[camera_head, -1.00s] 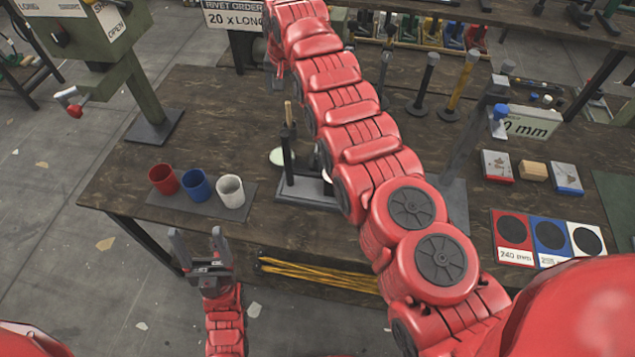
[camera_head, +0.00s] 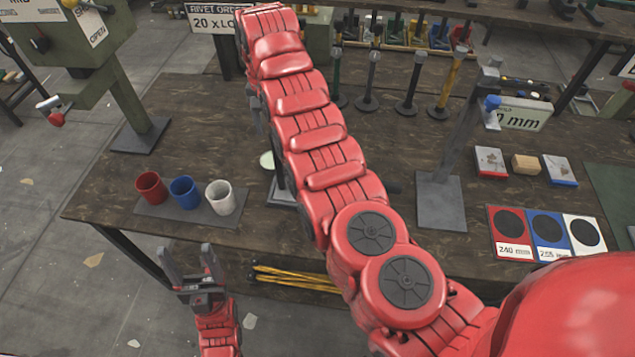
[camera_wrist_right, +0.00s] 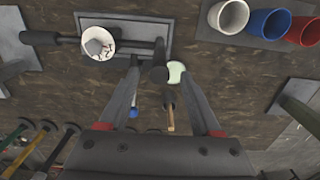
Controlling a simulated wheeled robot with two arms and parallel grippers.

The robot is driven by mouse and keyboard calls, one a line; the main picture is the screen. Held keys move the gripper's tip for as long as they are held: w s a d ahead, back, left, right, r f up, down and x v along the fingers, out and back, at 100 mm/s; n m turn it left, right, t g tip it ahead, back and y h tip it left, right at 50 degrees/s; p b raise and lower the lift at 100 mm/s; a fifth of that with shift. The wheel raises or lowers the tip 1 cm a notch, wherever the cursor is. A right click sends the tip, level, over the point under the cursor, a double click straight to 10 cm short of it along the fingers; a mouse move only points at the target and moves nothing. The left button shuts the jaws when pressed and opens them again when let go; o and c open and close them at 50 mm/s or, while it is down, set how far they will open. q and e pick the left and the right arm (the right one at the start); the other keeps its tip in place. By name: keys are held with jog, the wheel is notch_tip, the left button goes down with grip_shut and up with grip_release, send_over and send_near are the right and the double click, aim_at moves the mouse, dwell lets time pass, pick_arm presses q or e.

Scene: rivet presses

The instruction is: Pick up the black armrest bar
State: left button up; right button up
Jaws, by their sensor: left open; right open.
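Several upright bars on round bases stand at the back of the table in the head view. Two look dark: a black bar (camera_head: 413,82) beside the yellow one, and a second dark bar (camera_head: 372,78) to its left. I cannot tell for sure which is the armrest bar. Dark bars also show at the lower left of the right wrist view (camera_wrist_right: 66,142). My right gripper (camera_wrist_right: 159,72) is open above a dark post on a grey fixture, apart from the upright bars; the head view mostly hides it behind my arm. My left gripper (camera_head: 188,262) is open and empty before the table's front edge.
Red (camera_head: 150,187), blue (camera_head: 184,191) and white (camera_head: 221,197) cups stand on a mat at the left. A grey stand (camera_head: 440,200) rises right of my arm. Boxes and coloured cards (camera_head: 511,235) lie at the right.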

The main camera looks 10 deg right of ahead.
aim_at(276, 147)
notch_tip(276, 147, down, 2)
jog(key=shift+f+p, duration=0.2)
jog(key=shift+p, duration=0.15)
jog(key=shift+a+f, duration=0.1)
jog(key=shift+f, duration=0.05)
jog(key=f+p, duration=0.3)
jog(key=f, duration=0.1)
jog(key=shift+d+f, duration=0.2)
jog(key=shift+w+f, duration=0.1)
jog(key=shift+f, duration=0.15)
grip_shut()
dwell(0.7)
